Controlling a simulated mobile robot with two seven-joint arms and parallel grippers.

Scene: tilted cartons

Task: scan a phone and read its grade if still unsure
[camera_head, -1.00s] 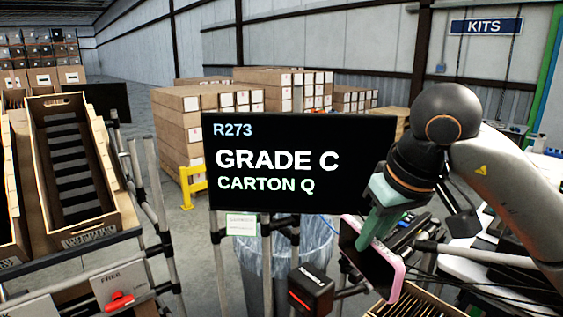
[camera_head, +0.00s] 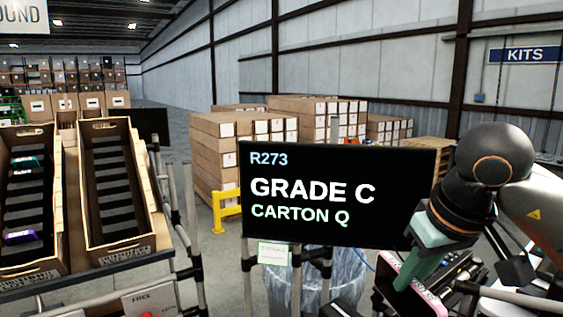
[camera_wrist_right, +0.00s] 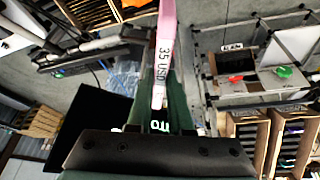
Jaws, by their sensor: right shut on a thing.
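My right gripper (camera_head: 412,272) is shut on a pink-edged phone (camera_head: 398,297) at the lower right of the head view. The phone's dark face shows beside the green fingers, and its lower part is cut off by the frame. In the right wrist view the phone (camera_wrist_right: 165,38) is seen edge-on between the green fingers, with small printed text on its edge. A black screen (camera_head: 395,178) just left of my right gripper reads "R273", "GRADE C", "CARTON Q". My left gripper is not in view.
Two tilted cartons stand at the left. The nearer-centre carton (camera_head: 152,222) looks empty; the far-left carton (camera_head: 58,190) holds a teal and a purple item. A clear-lined bin (camera_head: 345,272) is below the screen. Stacked boxes (camera_head: 215,165) stand behind.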

